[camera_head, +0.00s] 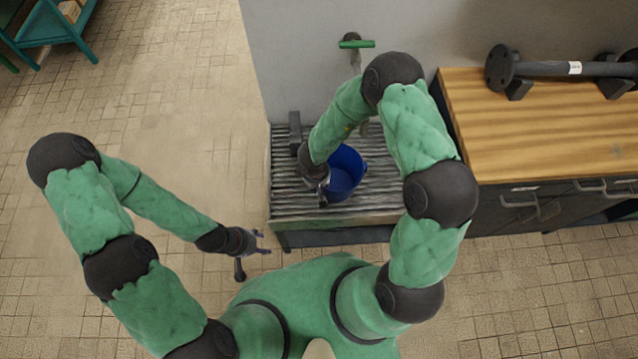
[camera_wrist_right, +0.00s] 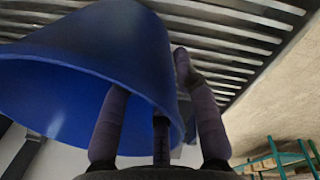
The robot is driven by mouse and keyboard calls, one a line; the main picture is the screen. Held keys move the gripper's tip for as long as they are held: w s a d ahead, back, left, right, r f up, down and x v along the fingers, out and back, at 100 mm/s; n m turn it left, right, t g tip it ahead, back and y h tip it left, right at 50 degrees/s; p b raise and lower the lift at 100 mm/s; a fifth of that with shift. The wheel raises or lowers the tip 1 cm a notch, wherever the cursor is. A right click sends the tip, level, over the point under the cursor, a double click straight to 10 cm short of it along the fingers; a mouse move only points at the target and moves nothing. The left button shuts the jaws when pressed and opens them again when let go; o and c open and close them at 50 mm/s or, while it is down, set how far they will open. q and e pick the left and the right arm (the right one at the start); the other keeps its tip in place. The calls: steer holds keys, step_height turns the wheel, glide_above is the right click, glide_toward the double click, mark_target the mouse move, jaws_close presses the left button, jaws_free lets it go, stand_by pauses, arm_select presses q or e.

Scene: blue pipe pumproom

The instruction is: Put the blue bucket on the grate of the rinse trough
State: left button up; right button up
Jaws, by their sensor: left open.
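The blue bucket (camera_head: 346,174) is over the slatted grate (camera_head: 290,195) of the rinse trough in the head view; I cannot tell whether its base touches the slats. My right gripper (camera_head: 322,192) is at the bucket's left side, partly hidden by its own wrist. In the right wrist view the bucket (camera_wrist_right: 85,60) is large and tilted in the picture. The right gripper's fingers (camera_wrist_right: 160,110) straddle its wall, with one outside against it and others passing inside the rim, their tips hidden. My left gripper (camera_head: 258,243) is open and empty, left of the trough's front corner.
A green-handled tap (camera_head: 356,44) is on the wall above the trough. A dark block (camera_head: 295,133) stands at the trough's back left. A wooden-topped bench (camera_head: 540,125) with a dark flanged pipe (camera_head: 560,69) adjoins on the right.

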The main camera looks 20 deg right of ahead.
steer(key=shift+r, duration=0.15)
steer(key=r+p, duration=0.2)
steer(key=r, duration=0.1)
steer(key=s+r+m+p, duration=0.1)
steer(key=r+p, duration=0.2)
steer(key=s+d+r+m+p, duration=0.1)
steer(key=r+p, duration=0.1)
steer(key=r, duration=0.1)
steer(key=shift+s+t, duration=0.15)
steer(key=shift+t, duration=0.15)
steer(key=s+a+f+m+y, duration=0.1)
steer(key=s+a+m+y, duration=0.1)
steer(key=s, duration=0.3)
steer(key=s+a+f+m+y, duration=0.1)
steer(key=s+a+m+y, duration=0.2)
steer(key=s, duration=0.3)
steer(key=shift+s+a+f+m+g, duration=0.15)
steer(key=shift+s+f+m+g, duration=0.1)
steer(key=shift+f+m+g, duration=0.15)
steer(key=shift+f, duration=0.1)
steer(key=shift+f+b, duration=0.7)
steer(key=shift+f, duration=0.1)
